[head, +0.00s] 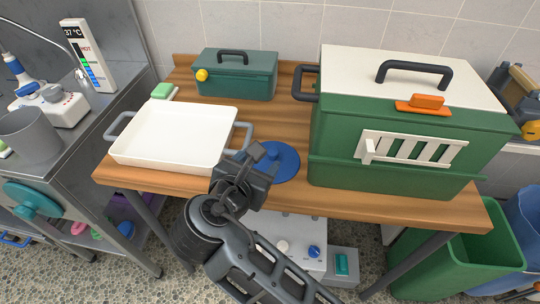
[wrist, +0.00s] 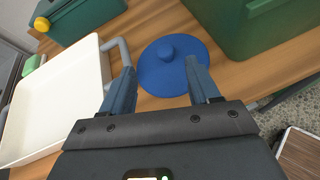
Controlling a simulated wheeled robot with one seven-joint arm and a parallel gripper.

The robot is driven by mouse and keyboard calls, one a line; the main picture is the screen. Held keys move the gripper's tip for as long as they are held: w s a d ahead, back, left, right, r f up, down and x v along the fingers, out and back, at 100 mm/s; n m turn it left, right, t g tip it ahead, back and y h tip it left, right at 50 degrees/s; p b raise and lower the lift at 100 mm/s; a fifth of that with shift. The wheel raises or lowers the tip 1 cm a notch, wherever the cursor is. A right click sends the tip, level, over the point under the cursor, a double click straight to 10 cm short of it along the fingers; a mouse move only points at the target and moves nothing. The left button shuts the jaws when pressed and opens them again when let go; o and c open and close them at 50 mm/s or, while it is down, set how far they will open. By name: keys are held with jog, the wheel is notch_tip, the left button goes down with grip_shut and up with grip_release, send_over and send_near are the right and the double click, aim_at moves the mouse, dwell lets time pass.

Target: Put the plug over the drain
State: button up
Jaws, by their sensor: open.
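A round blue disc with a small raised knob, which looks like the plug (head: 286,162), lies flat on the wooden table between the white tray and the large green kennel. In the wrist view the blue plug (wrist: 172,74) is ahead of and between my fingers, its knob near the middle. My gripper (head: 265,153) is open and empty, close by the near left side of the plug; its fingers also show in the wrist view (wrist: 162,78). I cannot tell if a finger touches the plug. I see no drain clearly in either view.
The white tray (head: 172,153) with grey handles stands left of my gripper. A green kennel (head: 335,145) with a cream lid stands right. A dark green box (head: 245,80) with a yellow knob stands behind. The wooden table (head: 285,110) is bare between them. A steel counter (head: 75,135) is at left.

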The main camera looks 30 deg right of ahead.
aim_at(271, 153)
jog(key=shift+w+r+n, duration=0.1)
jog(key=shift+w+n, duration=0.05)
jog(key=shift+n, duration=0.65)
jog(key=shift+w, duration=0.15)
jog(key=x, duration=0.5)
jog(key=s+f+x, duration=0.1)
jog(key=x, duration=0.1)
jog(key=shift+w+d+p, duration=0.1)
jog(key=shift+d+p, duration=0.2)
grip_shut()
